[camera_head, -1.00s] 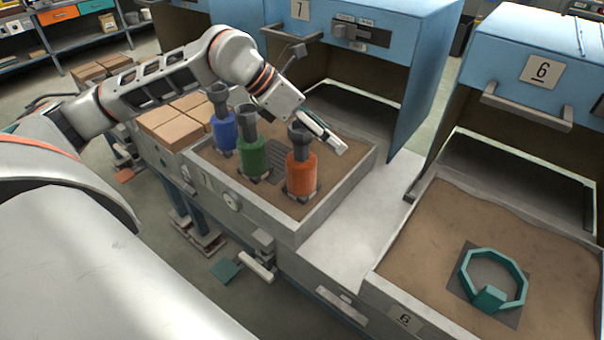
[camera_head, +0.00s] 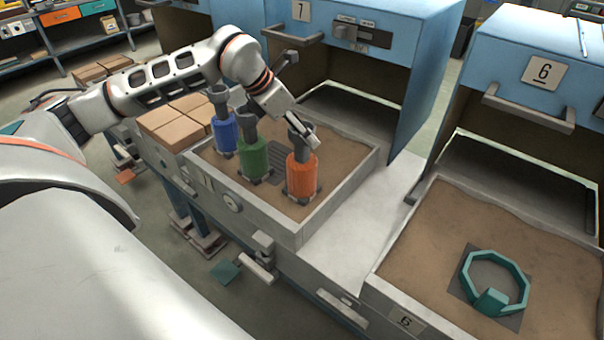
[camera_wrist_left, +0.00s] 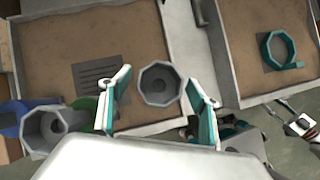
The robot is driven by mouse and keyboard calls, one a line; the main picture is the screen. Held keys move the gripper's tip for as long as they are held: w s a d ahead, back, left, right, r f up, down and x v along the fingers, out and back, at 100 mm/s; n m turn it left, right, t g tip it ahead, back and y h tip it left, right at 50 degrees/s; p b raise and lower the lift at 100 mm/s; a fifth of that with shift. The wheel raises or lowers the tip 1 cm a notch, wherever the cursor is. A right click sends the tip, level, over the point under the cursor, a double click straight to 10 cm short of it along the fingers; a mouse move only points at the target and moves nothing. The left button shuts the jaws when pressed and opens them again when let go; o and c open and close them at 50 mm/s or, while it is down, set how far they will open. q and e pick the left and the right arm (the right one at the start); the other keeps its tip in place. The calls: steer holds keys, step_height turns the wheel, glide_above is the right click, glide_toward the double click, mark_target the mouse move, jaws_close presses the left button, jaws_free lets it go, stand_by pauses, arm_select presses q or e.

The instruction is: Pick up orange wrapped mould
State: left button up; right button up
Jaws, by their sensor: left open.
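The orange wrapped mould (camera_head: 302,176) stands upright in the sand tray with a dark grey cup on top. My left gripper (camera_head: 300,137) is at that cup, and its fingers are partly hard to make out there. In the left wrist view my left gripper (camera_wrist_left: 160,103) is open, one finger on each side of the grey cup (camera_wrist_left: 160,84). A gap shows between the cup and each finger. The orange wrap is hidden in that view.
The green mould (camera_head: 253,160) and blue mould (camera_head: 224,133) stand close on the left. The tray's rim (camera_head: 340,200) surrounds them. Cardboard boxes (camera_head: 172,128) sit at left. Another sand tray (camera_head: 430,235) at right holds a teal ring (camera_head: 522,283). Blue oven housings (camera_head: 425,30) stand behind.

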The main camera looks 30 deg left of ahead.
arm_select(q)
steer(key=shift+w+f, duration=0.15)
steer(key=shift+f, duration=0.15)
jaws_close()
steer(key=shift+r, duration=0.1)
steer(key=shift+r, duration=0.1)
